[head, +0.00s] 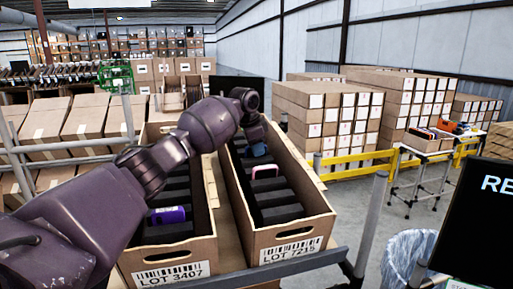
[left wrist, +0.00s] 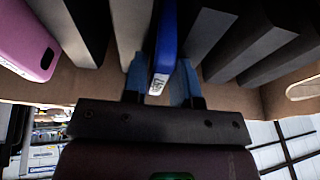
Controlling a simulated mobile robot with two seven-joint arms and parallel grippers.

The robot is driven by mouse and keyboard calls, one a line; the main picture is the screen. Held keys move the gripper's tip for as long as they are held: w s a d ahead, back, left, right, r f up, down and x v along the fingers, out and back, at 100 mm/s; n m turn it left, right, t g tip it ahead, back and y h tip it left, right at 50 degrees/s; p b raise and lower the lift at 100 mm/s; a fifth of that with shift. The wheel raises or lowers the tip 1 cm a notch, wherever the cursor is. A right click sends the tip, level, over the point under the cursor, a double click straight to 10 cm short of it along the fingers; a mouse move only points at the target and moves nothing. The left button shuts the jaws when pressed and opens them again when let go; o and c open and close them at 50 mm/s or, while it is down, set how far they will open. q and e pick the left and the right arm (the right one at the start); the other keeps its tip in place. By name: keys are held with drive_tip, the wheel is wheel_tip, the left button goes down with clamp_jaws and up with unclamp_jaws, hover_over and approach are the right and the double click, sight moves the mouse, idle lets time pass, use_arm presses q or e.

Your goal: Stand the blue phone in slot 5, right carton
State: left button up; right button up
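The blue phone (left wrist: 166,40) stands between grey dividers in the right carton (head: 290,232), with a white label on its near end. My left gripper (left wrist: 160,88) reaches down into that carton, its two blue fingers close on either side of the phone with no clear gap. In the head view a bit of blue shows under the left gripper (head: 257,150), near the carton's far part. A pink phone (head: 266,171) stands in a nearer slot of the same carton and also shows in the left wrist view (left wrist: 30,42). The slot number is not readable. My right gripper is out of view.
The left carton (head: 170,257), labelled LOT 3407, stands beside the right one, LOT 7215, and holds a purple item (head: 167,215). Several dark dividers (head: 283,214) fill the right carton. A dark screen (head: 480,230) stands at right, near a grey post (head: 370,225).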

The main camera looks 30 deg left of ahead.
use_arm(q)
drive_tip(key=b+v, duration=0.1)
drive_tip(key=v, duration=0.9)
drive_tip(key=shift+s+r, duration=0.1)
drive_tip(key=shift+r, duration=0.3)
drive_tip(key=shift+s+d+r+p, duration=0.15)
drive_tip(key=shift+r+p, duration=0.05)
drive_tip(key=shift+r, duration=0.95)
drive_tip(key=shift+s+d+r+p, duration=0.15)
drive_tip(key=shift+r+p, duration=0.05)
drive_tip(key=shift+r, duration=0.95)
drive_tip(key=shift+s+d+r+p, duration=0.1)
drive_tip(key=shift+d+r+p, duration=0.1)
drive_tip(key=shift+r, duration=0.95)
